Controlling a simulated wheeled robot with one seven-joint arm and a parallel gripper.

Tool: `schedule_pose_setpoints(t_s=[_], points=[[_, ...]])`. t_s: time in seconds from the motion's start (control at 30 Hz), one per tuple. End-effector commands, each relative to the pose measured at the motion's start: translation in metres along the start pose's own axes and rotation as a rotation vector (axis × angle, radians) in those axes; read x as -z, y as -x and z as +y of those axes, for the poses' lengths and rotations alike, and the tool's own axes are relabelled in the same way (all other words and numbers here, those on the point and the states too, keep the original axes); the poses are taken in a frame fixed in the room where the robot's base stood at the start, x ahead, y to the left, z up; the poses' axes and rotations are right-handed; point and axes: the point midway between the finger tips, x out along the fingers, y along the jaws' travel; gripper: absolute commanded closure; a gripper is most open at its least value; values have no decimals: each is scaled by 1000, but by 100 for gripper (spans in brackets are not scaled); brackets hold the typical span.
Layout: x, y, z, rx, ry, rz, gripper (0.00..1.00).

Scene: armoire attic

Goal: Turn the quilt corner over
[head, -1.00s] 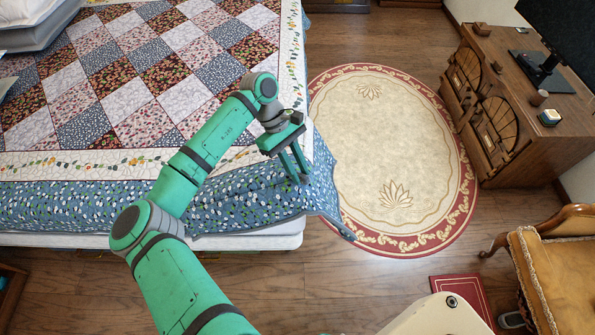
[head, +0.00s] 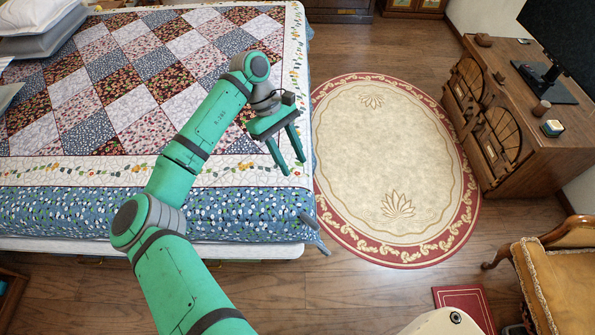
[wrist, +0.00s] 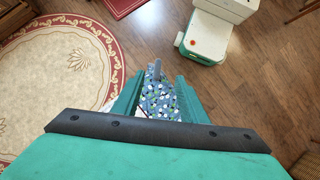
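The patchwork quilt (head: 110,85) covers the bed in the head view, with a white flowered border and a blue floral edge. The fingers hold no cloth that I can see.
An oval cream and red rug (head: 390,170) lies on the wooden floor right of the bed. A wooden cabinet (head: 515,130) with a monitor stands at the far right, and an upholstered chair (head: 555,275) at the lower right. Grey pillows (head: 45,35) lie at the upper left.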

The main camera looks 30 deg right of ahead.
Motion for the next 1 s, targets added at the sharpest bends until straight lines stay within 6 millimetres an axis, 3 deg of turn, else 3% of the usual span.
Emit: schedule_pose_setpoints(t_s=[0.13, 0.33, 0.87, 1.0], points=[[0, 21, 1, 0, 0, 0, 61], [0, 34, 0, 0, 0, -1, 61], [0, 34, 0, -1, -1, -1, 61], [-2, 20, 12, -40, -33, -9, 61]])
